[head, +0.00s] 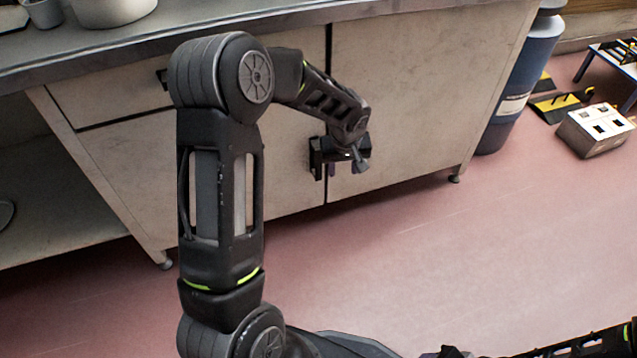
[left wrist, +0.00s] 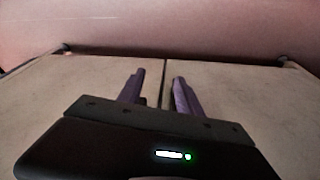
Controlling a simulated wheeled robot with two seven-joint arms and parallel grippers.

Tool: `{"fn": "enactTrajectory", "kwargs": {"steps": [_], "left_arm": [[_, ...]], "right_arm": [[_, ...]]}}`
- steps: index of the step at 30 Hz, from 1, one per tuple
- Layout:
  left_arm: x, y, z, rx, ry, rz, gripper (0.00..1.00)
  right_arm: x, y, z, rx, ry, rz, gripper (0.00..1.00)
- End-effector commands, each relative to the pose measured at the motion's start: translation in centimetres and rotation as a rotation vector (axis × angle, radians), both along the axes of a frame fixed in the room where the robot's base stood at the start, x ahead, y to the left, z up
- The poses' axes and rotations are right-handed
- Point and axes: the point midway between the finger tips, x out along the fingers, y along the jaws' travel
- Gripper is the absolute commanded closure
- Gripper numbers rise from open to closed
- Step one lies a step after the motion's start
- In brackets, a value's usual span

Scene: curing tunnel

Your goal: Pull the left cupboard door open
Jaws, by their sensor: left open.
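The cupboard's left door (head: 290,190) is pale and looks shut, flush with the right door (head: 420,90) at a dark vertical seam. My left gripper (head: 338,162) is open at the door front, beside the seam at mid height. In the left wrist view its two purple-grey fingers (left wrist: 157,90) point at the doors, one on each side of the seam. A small dark piece shows between them, too blurred to tell if it is a handle. My own arm covers part of the left door. An arm of mine enters at the lower right, its gripper not clear.
A grey worktop (head: 310,14) overhangs the doors and carries pots (head: 112,10). A drawer sits above the left door. Open shelving is at left. A blue drum (head: 520,75) and a white box (head: 594,130) stand at right. The reddish floor (head: 400,255) before the cupboard is clear.

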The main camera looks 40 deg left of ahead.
Motion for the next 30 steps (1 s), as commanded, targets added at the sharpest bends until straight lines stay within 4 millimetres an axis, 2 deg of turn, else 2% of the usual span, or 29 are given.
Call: {"fn": "enactTrajectory", "kwargs": {"steps": [1,3,7,12,20,25,30], "left_arm": [[0.7,2.1,-0.9,0.039,-0.022,0.055,0.58],[1.1,4.4,0.1,0.085,-0.039,0.123,0.58],[1.4,7.0,1.6,0.133,-0.06,0.2,0.58],[1.3,7.6,2.2,0.146,-0.063,0.222,0.58],[1.3,7.5,2.0,0.144,-0.061,0.22,0.58],[1.6,7.9,0.6,0.144,-0.06,0.218,0.58],[2.1,8.7,-1.8,0.144,-0.058,0.219,0.58]], "right_arm": [[0.1,-0.1,-3.0,-0.002,-0.003,-0.002,0.64],[0.3,-0.2,-4.2,-0.003,-0.005,-0.005,0.64],[0.4,-0.2,-5.1,-0.004,-0.007,-0.007,0.64],[0.4,-0.3,-5.0,-0.005,-0.009,-0.008,0.64],[0.4,-0.2,-5.0,-0.004,-0.008,-0.008,0.64],[0.5,-0.2,-5.6,-0.005,-0.01,-0.008,0.64],[0.6,-0.2,-6.6,-0.005,-0.013,-0.009,0.64]]}}
